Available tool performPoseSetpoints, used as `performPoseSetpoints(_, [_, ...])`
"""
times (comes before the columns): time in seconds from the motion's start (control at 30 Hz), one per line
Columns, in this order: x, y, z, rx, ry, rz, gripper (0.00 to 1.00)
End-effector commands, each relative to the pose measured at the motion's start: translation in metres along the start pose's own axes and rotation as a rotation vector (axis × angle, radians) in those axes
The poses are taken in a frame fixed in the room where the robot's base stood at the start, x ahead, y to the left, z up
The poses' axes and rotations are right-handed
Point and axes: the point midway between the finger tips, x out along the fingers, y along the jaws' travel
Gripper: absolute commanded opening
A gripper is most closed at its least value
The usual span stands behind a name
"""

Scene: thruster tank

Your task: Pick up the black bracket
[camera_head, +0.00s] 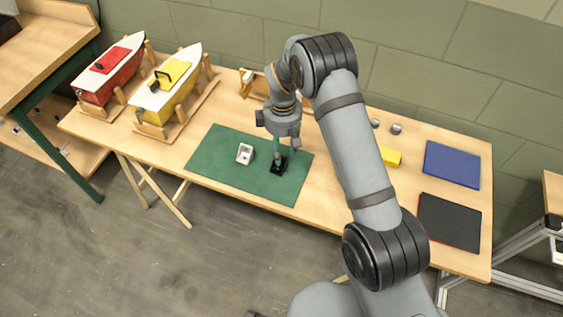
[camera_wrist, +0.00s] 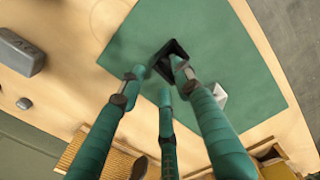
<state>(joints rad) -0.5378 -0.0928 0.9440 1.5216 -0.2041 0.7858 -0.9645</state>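The black bracket (camera_head: 279,167) lies on the green mat (camera_head: 215,150), right of the white bracket (camera_head: 245,153). In the wrist view the black bracket (camera_wrist: 169,50) sits on the mat (camera_wrist: 225,45) at upper middle, partly covered by a finger. My gripper (camera_head: 280,155) points down at the black bracket. Its three teal fingers (camera_wrist: 157,77) are spread apart. One fingertip overlaps the bracket's right part in the wrist view; another stands clear to its left. I cannot tell whether any finger touches it. The white bracket (camera_wrist: 220,95) is partly hidden behind a finger in the wrist view.
A red boat (camera_head: 108,72) and a yellow boat (camera_head: 168,87) rest on wooden stands at the table's left. A yellow block (camera_head: 390,157), a blue pad (camera_head: 452,165) and a black pad (camera_head: 449,222) are at the right. The mat around the brackets is otherwise clear.

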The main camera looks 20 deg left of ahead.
Motion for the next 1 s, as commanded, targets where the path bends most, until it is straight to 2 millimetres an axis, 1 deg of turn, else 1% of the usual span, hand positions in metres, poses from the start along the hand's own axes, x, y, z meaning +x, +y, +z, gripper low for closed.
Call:
performPoseSetpoints(0.03, [0.005,-0.001,0.004,0.002,-0.005,-0.005,0.33])
performPoseSetpoints(0.1, [0.016,-0.001,0.004,0.0,-0.004,-0.003,0.33])
performPoseSetpoints(0.2, [0.026,0.0,0.003,0.001,-0.002,-0.001,0.33])
performPoseSetpoints(0.3, [0.03,0.0,0.002,0.001,0.0,0.001,0.33])
performPoseSetpoints(0.47, [0.03,0.0,0.002,0.0,0.0,0.001,0.33])
performPoseSetpoints(1.0, [0.03,0.0,0.002,-0.001,0.0,0.001,0.02])
